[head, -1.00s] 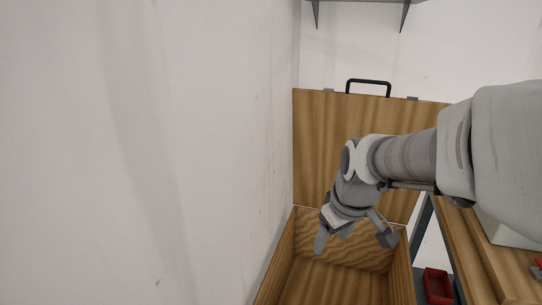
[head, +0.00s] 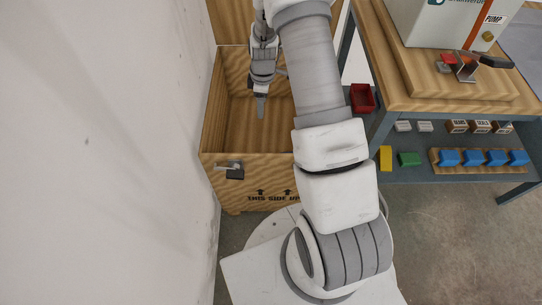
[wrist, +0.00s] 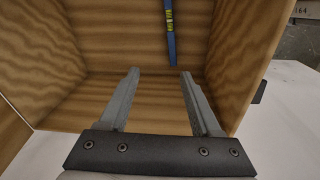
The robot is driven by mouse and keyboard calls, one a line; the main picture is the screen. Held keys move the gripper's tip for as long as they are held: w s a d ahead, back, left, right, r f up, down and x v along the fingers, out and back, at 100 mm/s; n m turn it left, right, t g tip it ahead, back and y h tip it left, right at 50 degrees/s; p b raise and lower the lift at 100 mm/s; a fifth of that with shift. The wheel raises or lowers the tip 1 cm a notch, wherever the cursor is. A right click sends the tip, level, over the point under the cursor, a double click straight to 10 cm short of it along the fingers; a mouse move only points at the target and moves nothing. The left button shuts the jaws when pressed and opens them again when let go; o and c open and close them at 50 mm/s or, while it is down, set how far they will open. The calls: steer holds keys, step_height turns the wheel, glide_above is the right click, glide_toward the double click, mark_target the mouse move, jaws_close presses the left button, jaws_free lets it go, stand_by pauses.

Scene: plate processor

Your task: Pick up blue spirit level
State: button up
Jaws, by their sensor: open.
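The blue spirit level (wrist: 171,38) shows in the wrist view as a narrow blue bar with a yellow-green section, against the wood inside the wooden crate (wrist: 228,60). Its upper end is cut off by the picture edge. My gripper (wrist: 160,72) is open and empty, its fingers pointing toward the bar, which lies beyond the tips and slightly right of their middle. In the head view my gripper (head: 262,106) is inside the open crate (head: 212,110); I cannot make out the spirit level there.
The crate's walls surround my gripper, and a white wall (head: 110,150) stands close on the left.

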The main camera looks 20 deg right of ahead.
steer(key=f+n+b, duration=0.1)
steer(key=f, duration=0.7)
steer(key=s+d+f+b, duration=0.1)
steer(key=f, duration=0.7)
steer(key=s+d+f+n+g+b, duration=0.1)
steer(key=f, duration=0.8)
steer(key=shift+s+n, duration=0.1)
steer(key=shift+n, duration=0.2)
steer(key=shift+w+d+f+b, duration=0.15)
steer(key=shift+f+b, duration=0.6)
steer(key=shift+f, duration=0.7)
steer(key=shift+w+d+f+b, duration=0.15)
steer(key=shift+f+b, duration=0.55)
steer(key=shift+f, duration=0.7)
steer(key=shift+s, duration=0.1)
steer(key=shift+c, duration=0.3)
jaws_close()
